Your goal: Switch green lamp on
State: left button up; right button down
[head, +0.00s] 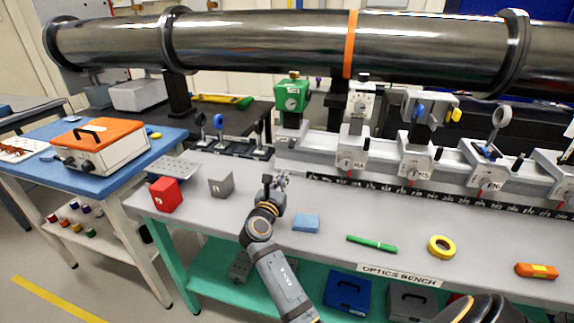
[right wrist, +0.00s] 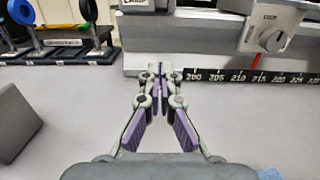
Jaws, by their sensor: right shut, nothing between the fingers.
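The green lamp housing (head: 291,97) is a green box with a pale round dial on its front. It stands on a white carrier at the left end of the optics rail (head: 300,150). My right gripper (head: 276,182) is above the bench, in front of and below the lamp, apart from it. In the right wrist view the gripper (right wrist: 160,78) has its fingertips together with nothing between them, pointing at the rail. The green housing is not visible in that view. My left gripper is not in view.
A red block (head: 165,195), a grey angled bracket (head: 221,185) and a blue block (head: 306,223) lie on the bench near my right arm. Other carriers with knobs (head: 354,155) stand along the rail to the right. A large dark pipe (head: 260,42) runs above.

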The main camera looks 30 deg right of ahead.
aim_at(292, 144)
jog(key=x, duration=0.8)
jog(key=shift+w+d, duration=0.2)
jog(key=shift+d, duration=0.2)
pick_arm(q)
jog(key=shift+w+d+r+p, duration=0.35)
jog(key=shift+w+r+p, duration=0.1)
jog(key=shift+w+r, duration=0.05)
pick_arm(e)
jog(key=r, duration=0.3)
jog(key=shift+s+a+r, duration=0.3)
jog(key=shift+a+r, duration=0.05)
jog(key=shift+a, duration=0.05)
